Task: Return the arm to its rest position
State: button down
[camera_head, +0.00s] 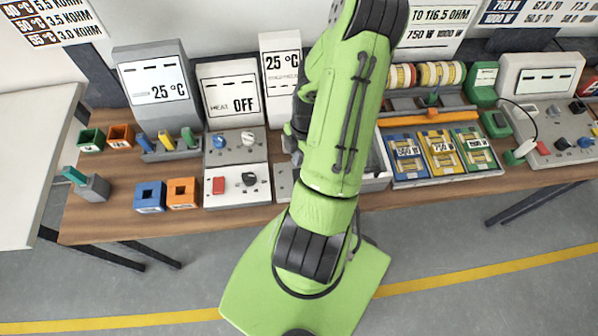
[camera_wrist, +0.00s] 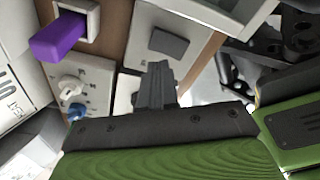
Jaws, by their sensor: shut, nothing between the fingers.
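My green arm (camera_head: 340,110) reaches from my green base (camera_head: 300,290) up over the middle of the workbench (camera_head: 120,205). It is bent, with the upper link running toward the back. My gripper (camera_wrist: 155,85) shows in the wrist view as dark grey fingers close together, shut and empty. The fingers point at the bench panels, near a grey-white box with a dark button (camera_wrist: 169,43); I cannot tell whether they touch anything. In the head view the gripper is mostly hidden behind the arm.
A purple block (camera_wrist: 60,36) and a knob panel (camera_wrist: 88,85) are close to the gripper in the wrist view. A heater box (camera_head: 230,95) and temperature display (camera_head: 155,85) stand left of the arm; a tray of coloured cards (camera_head: 440,180) lies right. The floor in front (camera_head: 480,265) is clear.

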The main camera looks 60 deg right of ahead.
jog(key=shift+r+p, duration=0.45)
jog(key=shift+r, duration=0.5)
